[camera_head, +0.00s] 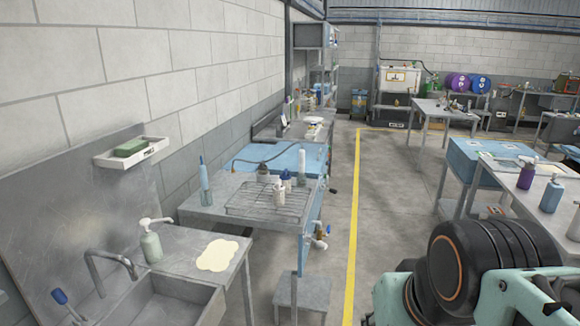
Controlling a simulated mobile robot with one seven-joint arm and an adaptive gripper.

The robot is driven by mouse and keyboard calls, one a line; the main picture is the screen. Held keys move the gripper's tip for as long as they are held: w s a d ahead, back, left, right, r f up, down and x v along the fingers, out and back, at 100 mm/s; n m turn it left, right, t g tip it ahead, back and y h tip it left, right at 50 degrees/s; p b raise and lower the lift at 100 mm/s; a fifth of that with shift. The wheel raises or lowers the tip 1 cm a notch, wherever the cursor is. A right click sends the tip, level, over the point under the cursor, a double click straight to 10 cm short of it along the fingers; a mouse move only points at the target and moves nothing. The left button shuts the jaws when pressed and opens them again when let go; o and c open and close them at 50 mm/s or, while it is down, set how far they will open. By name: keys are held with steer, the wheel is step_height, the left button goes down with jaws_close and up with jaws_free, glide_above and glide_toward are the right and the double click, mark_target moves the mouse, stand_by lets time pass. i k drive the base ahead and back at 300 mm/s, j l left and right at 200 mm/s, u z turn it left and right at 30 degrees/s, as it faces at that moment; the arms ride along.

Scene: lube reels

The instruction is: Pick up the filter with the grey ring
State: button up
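I cannot make out a filter with a grey ring anywhere in this view. Small items, among them a white bottle (279,193) and a blue-topped bottle (286,179), stand on a wire rack (240,204) on the metal bench at centre left, and none shows clearly as a filter. Items on the far benches are too small to tell. A dark, thick arm joint of mine with mint-green parts fills the lower right corner. My gripper is not in view.
A sink (165,302), a soap pump bottle (151,243) and a pale cloth-like patch (217,256) are at lower left. A low metal stool (304,292) stands below the bench. Blue-topped tables (470,158) stand right. The floor along the yellow line (353,230) is clear.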

mark_target(263, 168)
steer(key=i+l+u, duration=0.7)
steer(key=i, duration=0.35)
steer(key=i+l+u, duration=0.1)
steer(key=i+l, duration=0.3)
